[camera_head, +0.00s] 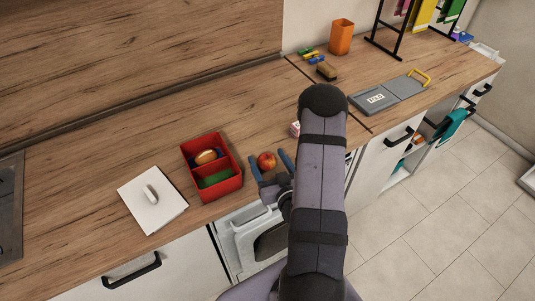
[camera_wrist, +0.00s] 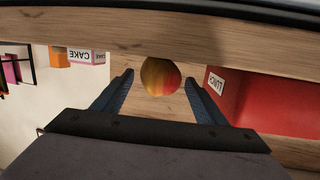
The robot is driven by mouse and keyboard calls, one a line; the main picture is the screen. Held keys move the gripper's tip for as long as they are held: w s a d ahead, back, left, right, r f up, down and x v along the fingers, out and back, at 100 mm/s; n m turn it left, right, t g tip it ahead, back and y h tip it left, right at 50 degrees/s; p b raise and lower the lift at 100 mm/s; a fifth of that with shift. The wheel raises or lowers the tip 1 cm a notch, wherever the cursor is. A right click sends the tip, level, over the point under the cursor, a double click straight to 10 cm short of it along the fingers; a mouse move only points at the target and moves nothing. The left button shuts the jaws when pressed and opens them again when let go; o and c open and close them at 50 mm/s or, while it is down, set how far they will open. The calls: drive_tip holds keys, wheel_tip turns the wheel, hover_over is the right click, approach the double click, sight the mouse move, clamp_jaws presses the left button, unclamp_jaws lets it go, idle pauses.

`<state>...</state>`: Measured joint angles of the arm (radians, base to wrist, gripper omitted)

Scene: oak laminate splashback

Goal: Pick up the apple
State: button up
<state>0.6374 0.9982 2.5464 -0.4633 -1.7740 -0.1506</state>
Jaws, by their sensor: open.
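The apple (camera_head: 266,161) is red and yellow and sits on the wooden counter, just right of the red box. In the wrist view the apple (camera_wrist: 160,76) shows between and a little beyond the fingertips. My gripper (camera_head: 267,172) is open, its two blue fingers on either side of the near side of the apple. In the wrist view my gripper (camera_wrist: 158,80) has wide-spread fingers with nothing held. I cannot tell whether either finger touches the apple.
A red lunch box (camera_head: 237,182) with two compartments holding food stands close left of my gripper. A small box marked CAKE (camera_wrist: 82,56) stands on the other side. The counter's front edge is near.

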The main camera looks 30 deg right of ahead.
drive_tip(key=shift+s+a+f+g, duration=0.1)
drive_tip(key=shift+s+f+g, duration=0.2)
drive_tip(key=shift+f, duration=0.1)
drive_tip(key=shift+p+x, duration=0.8)
drive_tip(key=shift+x, duration=1.75)
drive_tip(key=c, duration=1.1)
